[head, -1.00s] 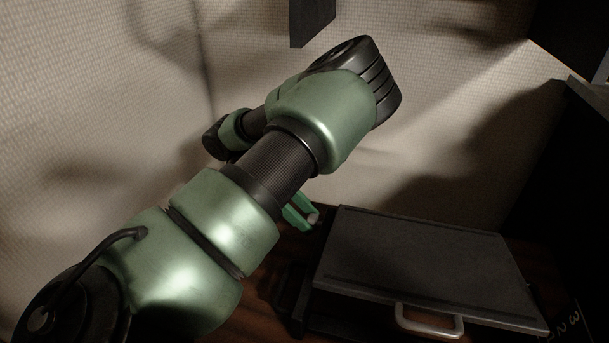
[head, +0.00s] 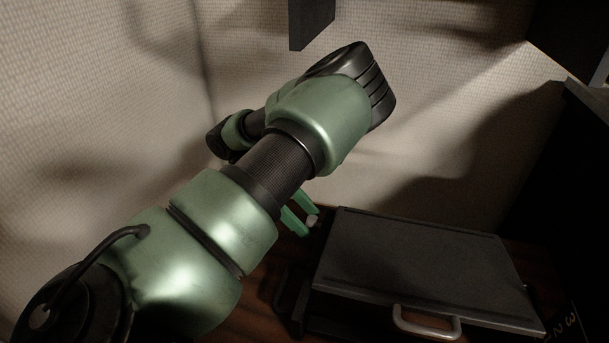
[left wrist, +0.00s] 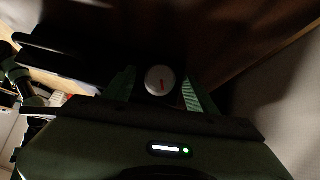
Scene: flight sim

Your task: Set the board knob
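A round white knob (left wrist: 160,80) with a red mark shows in the left wrist view, between the two green fingers of my left gripper (left wrist: 160,92). The fingers are spread, with dark gaps visible on both sides of the knob. In the head view my left gripper (head: 302,213) is partly hidden behind my green arm, left of a dark flat-lidded appliance. A small pale round shape sits at its fingertips there, probably the same knob. Whether the fingers touch it cannot be told. My right gripper is not in view.
The dark appliance (head: 420,265) with a metal handle (head: 426,323) stands on a dark wood surface (head: 262,300). A dark panel with yellowish numbers (head: 566,322) is at the lower right. A pale textured wall is behind, and a dark box (head: 311,22) hangs above.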

